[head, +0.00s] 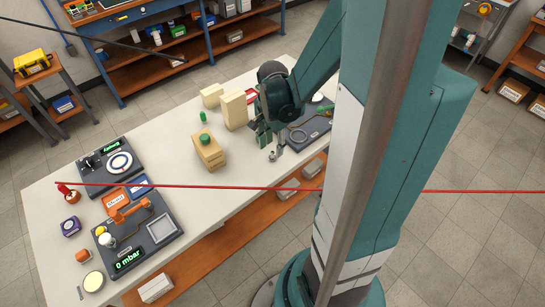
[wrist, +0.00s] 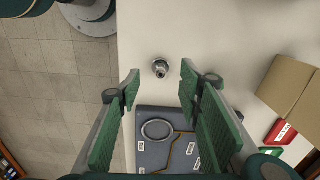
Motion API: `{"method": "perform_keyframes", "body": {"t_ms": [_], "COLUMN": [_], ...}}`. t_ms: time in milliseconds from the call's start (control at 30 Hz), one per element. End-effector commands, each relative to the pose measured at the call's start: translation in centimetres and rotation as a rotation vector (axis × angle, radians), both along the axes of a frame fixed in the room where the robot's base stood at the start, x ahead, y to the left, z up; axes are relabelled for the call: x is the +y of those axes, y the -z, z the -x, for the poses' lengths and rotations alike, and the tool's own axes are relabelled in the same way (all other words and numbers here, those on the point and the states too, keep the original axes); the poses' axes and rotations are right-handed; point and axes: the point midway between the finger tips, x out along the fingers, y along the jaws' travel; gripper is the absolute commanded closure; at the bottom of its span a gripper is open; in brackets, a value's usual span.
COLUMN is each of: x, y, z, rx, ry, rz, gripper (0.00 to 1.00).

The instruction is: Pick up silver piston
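The silver piston (wrist: 160,68) is a small round metal part on the white table, near the table's edge in the wrist view. It seems to be the small silver piece (head: 273,156) just below my gripper in the head view. My gripper (wrist: 160,74) has two green-padded fingers spread wide, with nothing between the pads. In the wrist picture the piston lies between the fingertips, apart from both. In the head view my gripper (head: 268,143) points down over the table; its exact height above the piston is hard to tell.
A dark panel with a ring (wrist: 158,130) lies close by. A red line (head: 230,187) crosses the head picture. The table around the piston is bare.

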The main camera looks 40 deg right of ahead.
Motion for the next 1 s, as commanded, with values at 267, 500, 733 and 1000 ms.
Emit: {"method": "perform_keyframes", "body": {"t_ms": [267,500,733,1000], "x": [0.0,0.0,0.0,0.0], "y": [0.5,2.4,4.3,5.2], "z": [0.0,-0.1,-0.1,-0.1], "rx": [0.000,0.000,0.000,0.000], "ry": [0.000,0.000,0.000,0.000], "rz": [0.000,0.000,0.000,0.000], "gripper": [0.64,0.64,0.64,0.64]}}
